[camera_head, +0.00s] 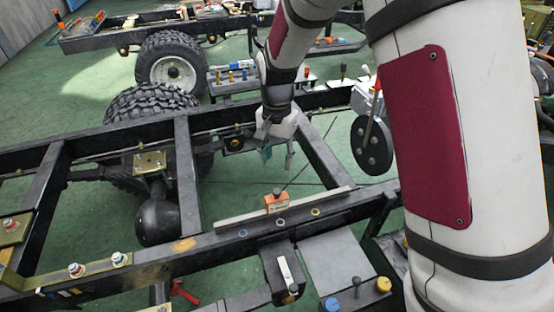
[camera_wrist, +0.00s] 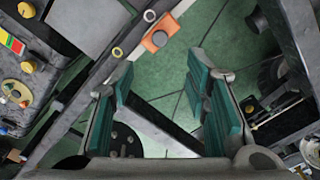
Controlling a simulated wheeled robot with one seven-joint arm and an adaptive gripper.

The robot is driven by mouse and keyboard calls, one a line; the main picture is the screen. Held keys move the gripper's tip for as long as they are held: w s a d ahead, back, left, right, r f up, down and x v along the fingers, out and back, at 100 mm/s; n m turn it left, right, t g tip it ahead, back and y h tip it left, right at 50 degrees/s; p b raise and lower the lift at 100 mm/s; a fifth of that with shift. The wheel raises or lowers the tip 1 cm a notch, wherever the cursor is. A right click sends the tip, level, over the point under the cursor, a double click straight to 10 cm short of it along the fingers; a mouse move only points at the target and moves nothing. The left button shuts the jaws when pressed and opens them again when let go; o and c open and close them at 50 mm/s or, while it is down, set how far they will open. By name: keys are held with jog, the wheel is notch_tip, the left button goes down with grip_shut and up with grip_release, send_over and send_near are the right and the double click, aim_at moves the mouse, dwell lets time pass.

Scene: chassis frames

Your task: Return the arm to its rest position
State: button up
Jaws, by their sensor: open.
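My gripper (camera_head: 277,154) hangs over the gap in the near chassis frame, in the middle of the head view. In the wrist view my gripper (camera_wrist: 165,100) shows two fingers with teal pads, spread wide apart with nothing between them. My white arm with a dark red panel fills the right of the head view. An orange block (camera_head: 277,202) with a dark knob sits on the near black rail (camera_head: 230,243), below and in front of my gripper. The orange block also shows in the wrist view (camera_wrist: 156,38), beyond the fingertips.
Black crossbars (camera_head: 187,178) of the chassis surround my gripper. Tyres (camera_head: 172,67) stand behind at the left. A dark round disc (camera_head: 372,146) hangs close to the right of my gripper. A grey box with blue and yellow knobs (camera_head: 384,284) is at the front. Green floor shows below.

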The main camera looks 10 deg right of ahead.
dwell(0.3)
jog(key=s+d+r+n+t, duration=0.2)
jog(key=s+d+r, duration=0.3)
jog(key=s+r, duration=0.45)
jog(key=s+d+r+n+t, duration=0.1)
jog(key=s+d+r+n, duration=0.25)
jog(key=s+r, duration=0.55)
jog(key=s+d+r+n+t, duration=0.1)
jog(key=s+d, duration=0.2)
jog(key=s, duration=0.6)
jog(key=shift+d+r+t, duration=0.25)
jog(key=shift+d+t, duration=0.05)
jog(key=shift+d, duration=0.05)
jog(key=shift+a, duration=0.15)
dwell(0.7)
